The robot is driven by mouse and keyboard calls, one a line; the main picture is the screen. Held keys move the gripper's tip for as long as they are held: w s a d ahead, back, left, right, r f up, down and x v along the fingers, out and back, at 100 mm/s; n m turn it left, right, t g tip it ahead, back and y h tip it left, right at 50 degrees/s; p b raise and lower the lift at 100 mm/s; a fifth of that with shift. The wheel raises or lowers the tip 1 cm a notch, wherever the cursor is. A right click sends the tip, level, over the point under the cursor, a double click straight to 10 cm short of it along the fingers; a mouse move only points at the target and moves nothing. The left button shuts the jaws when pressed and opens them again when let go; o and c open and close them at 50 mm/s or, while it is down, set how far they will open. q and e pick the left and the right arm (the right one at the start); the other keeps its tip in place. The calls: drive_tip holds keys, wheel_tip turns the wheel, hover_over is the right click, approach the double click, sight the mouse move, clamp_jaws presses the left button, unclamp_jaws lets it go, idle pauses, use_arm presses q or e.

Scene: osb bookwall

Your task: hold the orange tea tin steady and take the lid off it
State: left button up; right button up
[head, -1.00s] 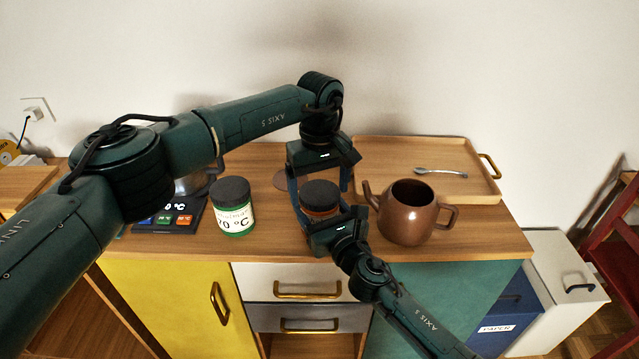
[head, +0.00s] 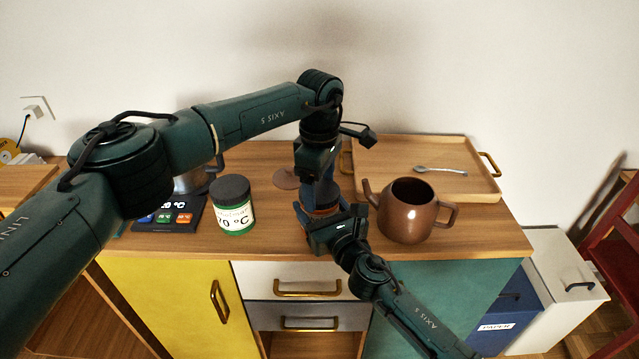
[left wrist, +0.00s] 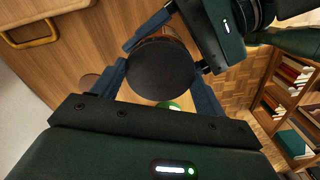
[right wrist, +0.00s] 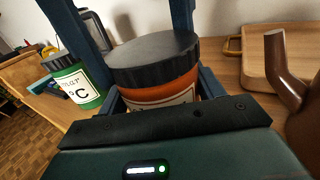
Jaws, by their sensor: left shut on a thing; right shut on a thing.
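The orange tea tin (head: 322,211) stands upright near the counter's front edge, mostly hidden by my grippers in the head view. The right wrist view shows its orange body (right wrist: 165,93) with a pale label under a ridged black lid (right wrist: 152,58). The lid sits on the tin with no clear gap. My left gripper (head: 319,190) points straight down from above, its fingers shut on the lid (left wrist: 160,70) from both sides. My right gripper (head: 332,216) comes in low from the front, shut around the tin's body.
A brown teapot (head: 408,212) stands close on the right. A wooden tray (head: 384,160) with a spoon (head: 440,171) lies behind it.

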use_arm(q)
drive_tip(key=n, duration=0.6)
drive_tip(key=shift+n, duration=0.3)
drive_tip(key=n, duration=1.2)
drive_tip(key=shift+n, duration=0.3)
drive_tip(key=n, duration=0.4)
drive_tip(key=shift+r, duration=0.1)
drive_tip(key=n, duration=0.4)
drive_tip(key=shift+r, duration=0.15)
drive_tip(key=shift+r, duration=0.95)
